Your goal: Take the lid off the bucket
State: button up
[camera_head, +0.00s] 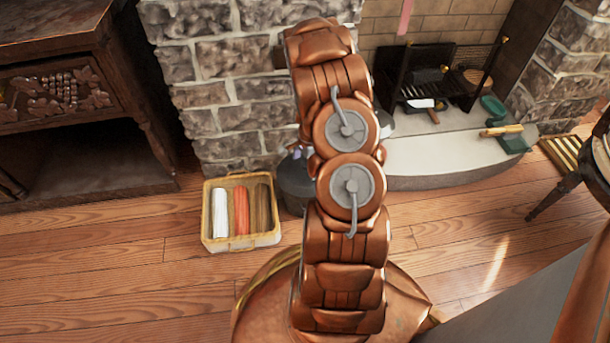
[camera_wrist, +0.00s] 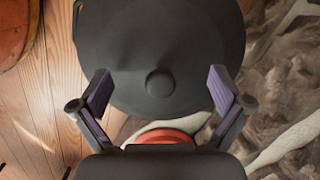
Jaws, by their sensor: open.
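The bucket (camera_head: 292,183) is dark grey and stands on the wooden floor by the stone wall in the head view. My arm hides much of it. In the wrist view its round dark lid (camera_wrist: 160,35) fills the upper middle, with a small round knob (camera_wrist: 160,83) at the centre. My gripper (camera_wrist: 161,82) is open, with one finger on each side of the knob and wide gaps between. I cannot tell how high the fingers are above the lid. Nothing is held.
A wicker basket (camera_head: 208,238) with white, orange and brown rolls stands left of the bucket. The stone wall (camera_head: 230,90) is close behind. The raised hearth (camera_head: 440,160) lies to the right. A carved cabinet (camera_head: 70,100) stands at left.

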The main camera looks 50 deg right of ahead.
jog(key=shift+r, duration=0.1)
jog(key=shift+c, duration=0.2)
jog(key=c, duration=1.6)
